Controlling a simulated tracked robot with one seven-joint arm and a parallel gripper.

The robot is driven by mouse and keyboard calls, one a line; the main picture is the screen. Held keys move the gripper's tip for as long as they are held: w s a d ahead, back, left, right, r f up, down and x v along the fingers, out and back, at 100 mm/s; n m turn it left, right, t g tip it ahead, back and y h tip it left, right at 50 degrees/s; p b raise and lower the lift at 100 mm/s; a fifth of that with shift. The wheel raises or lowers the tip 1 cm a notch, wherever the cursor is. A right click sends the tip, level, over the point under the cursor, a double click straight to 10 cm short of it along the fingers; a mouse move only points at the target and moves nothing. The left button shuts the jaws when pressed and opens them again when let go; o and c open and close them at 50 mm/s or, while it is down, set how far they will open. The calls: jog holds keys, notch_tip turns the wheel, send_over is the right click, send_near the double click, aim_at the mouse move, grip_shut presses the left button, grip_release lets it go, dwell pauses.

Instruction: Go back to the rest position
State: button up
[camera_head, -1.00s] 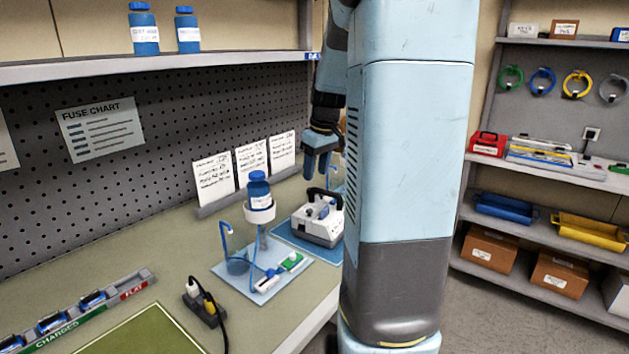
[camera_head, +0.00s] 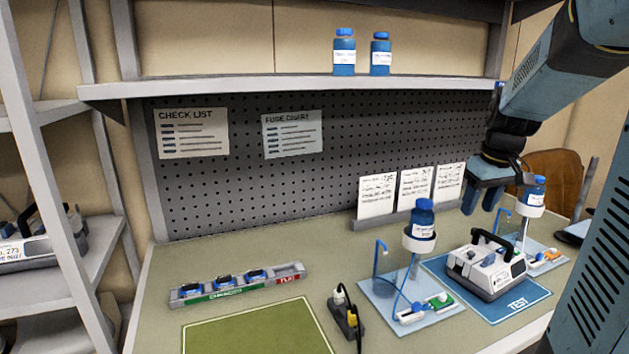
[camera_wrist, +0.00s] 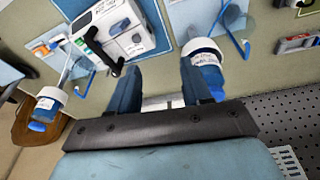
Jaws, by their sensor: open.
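My gripper (camera_head: 482,199) is open and empty, fingers pointing down, above the back right of the bench. It hangs behind the white pump (camera_head: 487,269), which sits on the blue TEST mat (camera_head: 520,306). In the wrist view my two blue fingers (camera_wrist: 162,92) are spread apart with nothing between them. The pump also shows there at the upper left (camera_wrist: 122,22). My arm comes in from the upper right in the head view.
Stands with blue bottles flank the pump, one at left (camera_head: 423,217) and one at right (camera_head: 535,190). A socket block (camera_head: 347,315), a battery rack (camera_head: 235,285) and a green mat (camera_head: 258,330) lie leftward. A shelf (camera_head: 290,88) hangs above the bench.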

jog(key=s+a+r+m+t, duration=0.2)
jog(key=s+a+t, duration=0.1)
jog(key=s+a, duration=1.1)
jog(key=s, duration=0.4)
jog(key=shift+s, duration=0.1)
dwell(0.7)
